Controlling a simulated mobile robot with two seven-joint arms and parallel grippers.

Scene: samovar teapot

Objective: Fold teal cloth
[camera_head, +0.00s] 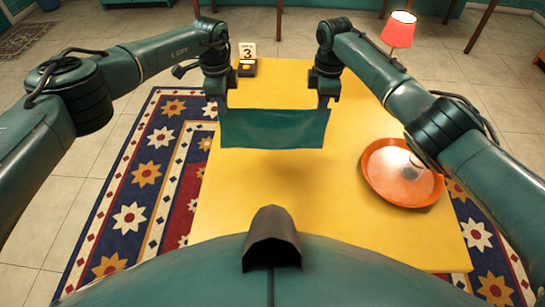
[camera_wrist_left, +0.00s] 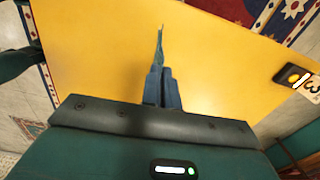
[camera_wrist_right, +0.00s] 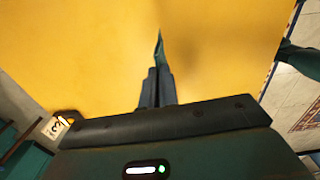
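The teal cloth (camera_head: 273,130) hangs stretched between my two grippers above the yellow table (camera_head: 270,205) in the head view. My left gripper (camera_head: 221,106) is shut on its left upper corner, and my right gripper (camera_head: 323,104) is shut on its right upper corner. In the left wrist view the cloth (camera_wrist_left: 160,48) shows edge-on beyond the closed fingers (camera_wrist_left: 162,85). In the right wrist view the cloth (camera_wrist_right: 159,48) likewise shows as a thin strip beyond the closed fingers (camera_wrist_right: 157,85). I cannot tell whether its lower edge touches the table.
An orange round tray (camera_head: 385,185) with a clear glass-like item (camera_head: 416,163) sits at the table's right, under my right arm. A small dark box (camera_head: 247,68) and a card marked 3 (camera_head: 248,50) stand at the far left edge. The table's front middle is clear.

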